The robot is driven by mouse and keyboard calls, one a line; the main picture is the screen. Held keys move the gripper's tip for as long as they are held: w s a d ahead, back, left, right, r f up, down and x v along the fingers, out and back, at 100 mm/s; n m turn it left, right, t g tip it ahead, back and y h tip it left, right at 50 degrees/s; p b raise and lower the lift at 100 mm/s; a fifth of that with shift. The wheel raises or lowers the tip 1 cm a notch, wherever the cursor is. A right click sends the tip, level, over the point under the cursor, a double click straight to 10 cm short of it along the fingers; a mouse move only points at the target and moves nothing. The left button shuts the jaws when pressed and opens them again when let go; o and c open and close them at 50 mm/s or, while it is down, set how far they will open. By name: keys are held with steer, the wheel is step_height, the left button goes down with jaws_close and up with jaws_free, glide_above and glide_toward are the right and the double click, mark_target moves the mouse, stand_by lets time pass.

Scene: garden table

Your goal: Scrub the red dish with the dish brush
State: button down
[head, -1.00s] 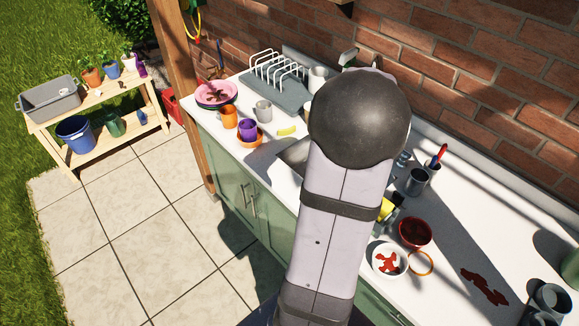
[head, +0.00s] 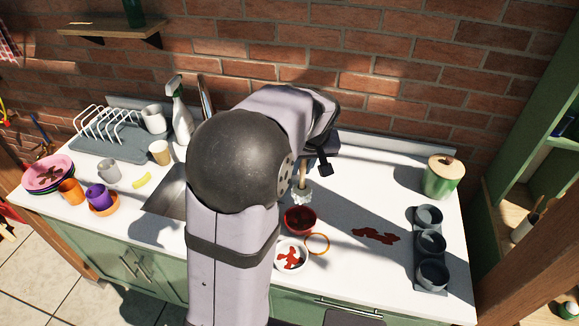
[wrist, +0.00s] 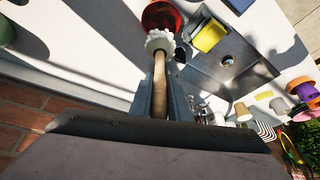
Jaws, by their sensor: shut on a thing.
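The red dish (head: 300,220) is a small round bowl on the white counter, right of the sink. It also shows at the top of the wrist view (wrist: 160,15). My gripper (wrist: 160,88) is shut on the wooden handle of the dish brush (wrist: 159,42), which has a white bristle head. The brush points bristles down in the head view (head: 302,196), just behind the red dish. The bristles overlap the dish's edge in the wrist view; I cannot tell whether they touch it. My arm hides part of the gripper in the head view.
A white bowl with red stains (head: 290,255) and an orange ring (head: 318,244) lie in front of the dish. A red spill (head: 376,236) marks the counter to the right. Grey cups (head: 431,242) stand far right.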

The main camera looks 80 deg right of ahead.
mark_target(301, 178)
steer(key=shift+f+b, duration=1.15)
steer(key=shift+f, duration=0.35)
steer(key=w+a+n, duration=0.1)
steer(key=w+n, duration=0.1)
steer(key=w, duration=0.4)
steer(key=s+m, duration=0.1)
steer(key=s, duration=0.1)
steer(key=s+m+g, duration=0.1)
steer(key=m, duration=0.1)
steer(key=s+m, duration=0.2)
steer(key=shift+s+a+f, duration=0.15)
steer(key=shift+s+f, duration=0.15)
steer(key=shift+f, duration=0.05)
steer(key=shift+s+d+m+g+h, duration=0.15)
steer(key=shift+m+g, duration=0.15)
steer(key=shift+m, duration=0.25)
steer(key=shift+s+d+m+g+h, duration=0.15)
steer(key=shift+m+g, duration=0.15)
steer(key=shift+m, duration=0.25)
steer(key=shift+r+m+g, duration=0.1)
steer(key=shift+m+g, duration=0.6)
steer(key=shift+m, duration=1.1)
steer(key=shift+s, duration=0.1)
